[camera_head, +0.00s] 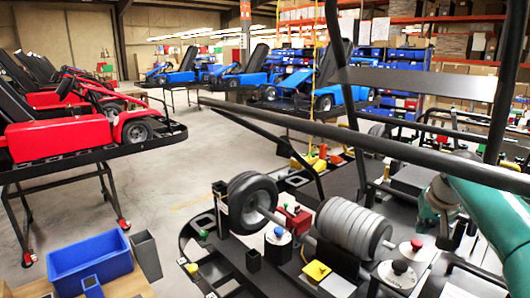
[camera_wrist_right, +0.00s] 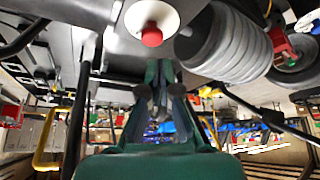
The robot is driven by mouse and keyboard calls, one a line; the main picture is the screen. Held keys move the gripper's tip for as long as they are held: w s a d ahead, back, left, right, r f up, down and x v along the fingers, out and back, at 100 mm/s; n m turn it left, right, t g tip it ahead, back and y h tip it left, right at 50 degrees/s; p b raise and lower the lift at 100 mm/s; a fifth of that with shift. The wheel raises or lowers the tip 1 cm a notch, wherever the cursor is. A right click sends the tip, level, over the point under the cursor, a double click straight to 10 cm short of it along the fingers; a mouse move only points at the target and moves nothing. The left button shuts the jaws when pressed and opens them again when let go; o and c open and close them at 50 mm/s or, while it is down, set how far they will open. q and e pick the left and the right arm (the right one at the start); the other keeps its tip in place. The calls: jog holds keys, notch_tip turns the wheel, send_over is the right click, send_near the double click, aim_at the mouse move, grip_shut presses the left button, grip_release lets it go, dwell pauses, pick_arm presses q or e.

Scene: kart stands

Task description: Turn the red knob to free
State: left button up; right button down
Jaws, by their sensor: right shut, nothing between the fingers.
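The red knob (camera_head: 417,243) sits on a pale round base at the lower right of the head view, right of the grey ribbed cylinder. In the right wrist view a red knob (camera_wrist_right: 151,36) on a white disc shows at the top centre, beyond the fingertips. My right gripper (camera_head: 447,232) is near the red knob, to its right in the head view, and apart from it. In the wrist view its fingers (camera_wrist_right: 158,88) are together and empty. My left gripper is not in view.
A blue knob (camera_head: 279,233) and a dark knob (camera_head: 400,267) sit on similar pale bases nearby. The grey ribbed cylinder (camera_head: 350,228) and a black wheel (camera_head: 252,203) stand to the left. Black frame bars (camera_head: 370,140) cross above. A blue bin (camera_head: 90,262) is at lower left.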

aim_at(416, 246)
jog(key=f+b, duration=0.3)
jog(key=s+d+f+b, duration=0.1)
jog(key=f+b, duration=0.1)
jog(key=shift+d+f, duration=0.1)
jog(key=shift+f, duration=0.1)
jog(key=shift+f+b, duration=0.6)
jog(key=shift+w+p, duration=0.35)
jog(key=shift+p, duration=0.25)
dwell(0.4)
jog(key=shift+r+p, duration=0.15)
jog(key=shift+p, duration=0.2)
